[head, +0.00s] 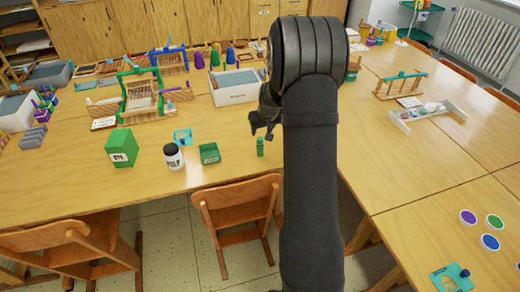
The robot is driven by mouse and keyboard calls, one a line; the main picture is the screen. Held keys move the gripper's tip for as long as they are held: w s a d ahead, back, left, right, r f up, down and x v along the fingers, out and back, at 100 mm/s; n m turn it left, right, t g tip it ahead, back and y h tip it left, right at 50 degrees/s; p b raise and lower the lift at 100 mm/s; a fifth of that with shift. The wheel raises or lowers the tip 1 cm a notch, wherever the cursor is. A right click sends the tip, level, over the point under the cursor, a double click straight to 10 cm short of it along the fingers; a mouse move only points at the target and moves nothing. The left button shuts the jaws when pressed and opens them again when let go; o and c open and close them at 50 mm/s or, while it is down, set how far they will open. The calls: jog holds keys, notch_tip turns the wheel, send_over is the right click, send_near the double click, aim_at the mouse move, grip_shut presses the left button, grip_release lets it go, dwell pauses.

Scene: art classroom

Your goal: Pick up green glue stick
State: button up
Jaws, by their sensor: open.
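The green glue stick (260,146) stands upright on the wooden table near its front edge, just left of my arm. It looks like a small green cylinder. My gripper (262,134) is above it, dark, pointing down, with its fingers apart and empty. A small gap seems to lie between the fingertips and the top of the glue stick. Part of my gripper is hidden behind my own arm.
A white bin (236,98) stands behind. A wooden chair (238,204) is at the front edge. The table (225,175) around the glue stick is clear.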

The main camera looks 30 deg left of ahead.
aim_at(260, 139)
jog(key=x, duration=1)
jog(key=c, duration=1.1)
